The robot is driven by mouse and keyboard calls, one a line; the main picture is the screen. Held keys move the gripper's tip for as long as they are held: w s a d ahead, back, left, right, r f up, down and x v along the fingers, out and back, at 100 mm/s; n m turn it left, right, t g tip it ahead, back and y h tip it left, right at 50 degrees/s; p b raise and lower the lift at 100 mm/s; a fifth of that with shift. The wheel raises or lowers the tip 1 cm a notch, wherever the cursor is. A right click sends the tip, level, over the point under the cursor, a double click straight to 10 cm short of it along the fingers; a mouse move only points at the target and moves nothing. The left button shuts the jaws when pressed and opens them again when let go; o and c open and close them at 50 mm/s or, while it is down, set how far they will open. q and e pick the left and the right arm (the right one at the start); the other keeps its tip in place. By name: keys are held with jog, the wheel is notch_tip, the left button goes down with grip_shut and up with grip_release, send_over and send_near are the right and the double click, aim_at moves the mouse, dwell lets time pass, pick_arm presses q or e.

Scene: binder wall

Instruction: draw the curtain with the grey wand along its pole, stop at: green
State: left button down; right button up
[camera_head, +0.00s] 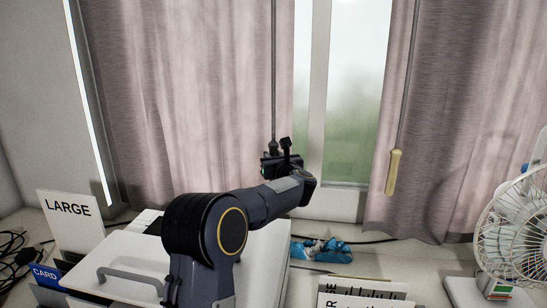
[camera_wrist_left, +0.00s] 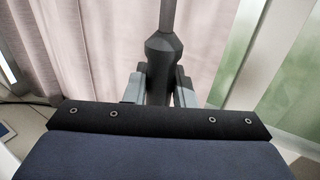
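The grey wand (camera_head: 274,70) hangs straight down in front of the left pinkish curtain (camera_head: 180,90), near that curtain's right edge. My left gripper (camera_head: 281,160) is at the wand's lower end. In the left wrist view the wand's dark handle (camera_wrist_left: 163,58) stands upright between the two grey fingers (camera_wrist_left: 160,88), which close in on it from both sides with no clear gap. The pole and any green mark on it are above the picture. My right gripper is not in view.
A second curtain (camera_head: 460,100) with a cream-handled wand (camera_head: 393,172) hangs right of the window gap (camera_head: 350,100). A white fan (camera_head: 515,235) stands at right. Below are a white box (camera_head: 130,262), a LARGE sign (camera_head: 70,220) and a blue crumpled item (camera_head: 320,250).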

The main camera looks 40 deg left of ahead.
pick_arm(q)
jog(key=shift+a, duration=0.1)
jog(key=shift+s+a+f+b, duration=0.1)
jog(key=shift+s+a+b, duration=0.15)
jog(key=shift+b, duration=0.1)
jog(key=b, duration=0.5)
send_near(235, 150)
jog(key=x, duration=0.5)
jog(key=s+a, duration=0.2)
jog(key=a, duration=0.1)
jog(key=s+a, duration=0.1)
jog(key=a, duration=0.3)
jog(key=s+a+b, duration=0.1)
jog(key=s+a, duration=0.1)
jog(key=a, duration=0.1)
jog(key=shift+s+a+r, duration=0.25)
jog(key=shift+s+a, duration=0.1)
jog(key=c, duration=1.5)
grip_release()
jog(key=shift+c, duration=0.2)
jog(key=shift+d, duration=0.15)
